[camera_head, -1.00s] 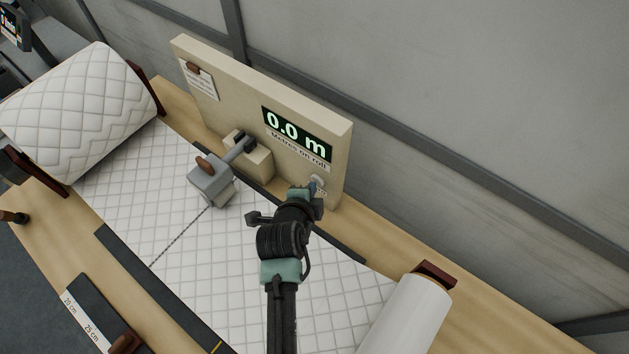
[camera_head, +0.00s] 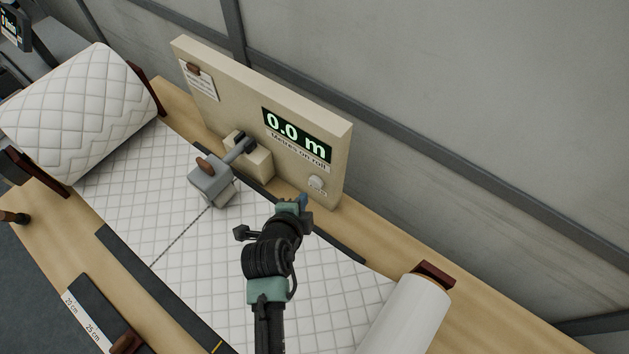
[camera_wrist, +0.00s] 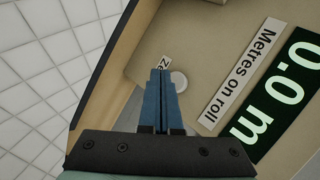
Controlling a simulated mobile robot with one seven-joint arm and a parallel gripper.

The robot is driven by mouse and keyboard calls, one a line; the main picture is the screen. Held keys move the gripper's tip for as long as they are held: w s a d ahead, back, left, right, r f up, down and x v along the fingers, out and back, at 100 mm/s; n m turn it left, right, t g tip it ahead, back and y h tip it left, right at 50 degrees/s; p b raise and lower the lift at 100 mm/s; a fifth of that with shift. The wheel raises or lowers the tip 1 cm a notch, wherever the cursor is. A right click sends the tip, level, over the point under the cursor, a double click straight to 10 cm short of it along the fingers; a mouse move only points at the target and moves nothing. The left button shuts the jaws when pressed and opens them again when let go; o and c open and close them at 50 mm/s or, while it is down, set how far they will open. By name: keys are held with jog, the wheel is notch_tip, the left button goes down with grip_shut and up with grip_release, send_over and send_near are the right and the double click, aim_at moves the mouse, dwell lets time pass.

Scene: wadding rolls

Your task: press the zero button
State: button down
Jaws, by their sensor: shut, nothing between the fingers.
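The zero button (camera_head: 316,182) is a small round white knob low on the right of the beige panel (camera_head: 224,88). It also shows in the wrist view (camera_wrist: 179,81), just past and right of my fingertips, with a label (camera_wrist: 165,62) partly hidden by them. The display (camera_head: 297,134) above reads 0.0 m, with "Metres on roll" under it. My gripper (camera_head: 303,199) is shut and empty, in front of the panel, below and left of the button in the head view. Its blue fingers (camera_wrist: 162,72) are together. In the head view a gap shows between fingertips and button.
White quilted wadding (camera_head: 190,240) lies across the wooden bench, with a large roll (camera_head: 80,95) at left and a smaller white roll (camera_head: 408,315) at right. A grey device with a lever (camera_head: 211,182) stands left of my gripper. A grey wall (camera_head: 470,90) rises behind.

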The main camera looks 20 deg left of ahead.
jog(key=shift+s+a, duration=0.35)
jog(key=shift+s, duration=0.5)
jog(key=shift+s+a, duration=0.3)
jog(key=shift+s, duration=0.55)
